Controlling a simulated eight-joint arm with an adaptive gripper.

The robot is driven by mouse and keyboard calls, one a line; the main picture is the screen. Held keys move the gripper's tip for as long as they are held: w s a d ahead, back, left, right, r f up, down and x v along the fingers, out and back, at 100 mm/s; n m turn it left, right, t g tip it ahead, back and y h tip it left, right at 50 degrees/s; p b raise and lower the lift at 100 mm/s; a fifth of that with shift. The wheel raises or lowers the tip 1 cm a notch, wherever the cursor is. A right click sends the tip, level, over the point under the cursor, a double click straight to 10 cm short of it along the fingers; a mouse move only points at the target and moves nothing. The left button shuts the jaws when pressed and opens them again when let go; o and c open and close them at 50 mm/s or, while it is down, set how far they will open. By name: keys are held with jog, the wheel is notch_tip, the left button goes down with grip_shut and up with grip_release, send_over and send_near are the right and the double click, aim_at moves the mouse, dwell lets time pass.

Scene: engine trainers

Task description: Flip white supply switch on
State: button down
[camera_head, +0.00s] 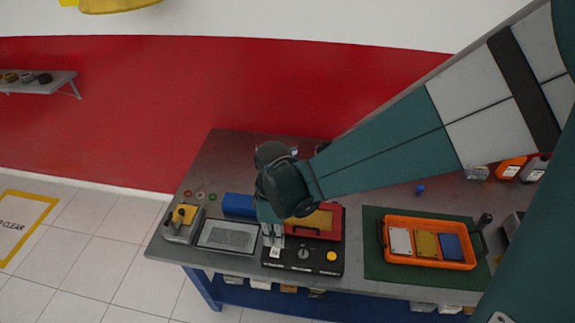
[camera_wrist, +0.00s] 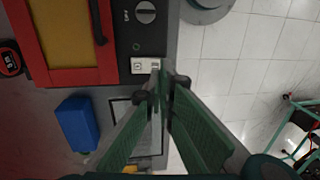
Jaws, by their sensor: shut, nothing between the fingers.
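The white supply switch (camera_wrist: 143,65) shows in the wrist view as a small white plate on the edge of a dark control panel (camera_wrist: 160,40). My gripper (camera_wrist: 161,74) is shut and empty, with its fingertips right at the switch plate's right end. I cannot tell whether they touch it, and they partly hide it. In the head view my gripper (camera_head: 272,240) is over the left end of the black control panel (camera_head: 318,267). The lever's position is too small to tell.
A round dial (camera_head: 303,253) and yellow button (camera_head: 331,256) sit on the panel. A red-framed box with a handle (camera_head: 330,218) is behind it. A grey mesh tray (camera_head: 202,245) and blue block (camera_head: 238,204) lie left, an orange tray (camera_head: 396,262) right.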

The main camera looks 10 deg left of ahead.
aim_at(275, 256)
jog(key=shift+s+f+b, duration=0.15)
jog(key=shift+s+f, duration=0.05)
jog(key=shift+f, duration=1.05)
jog(key=shift+s+f+b, duration=0.15)
jog(key=shift+f, duration=1.1)
jog(key=shift+s+f+t+b, duration=0.3)
jog(key=shift+f+t+b, duration=0.25)
jog(key=shift+t+b, duration=0.05)
jog(key=shift+w+r, duration=0.1)
jog(key=shift+w+r, duration=0.35)
jog(key=shift+w, duration=0.35)
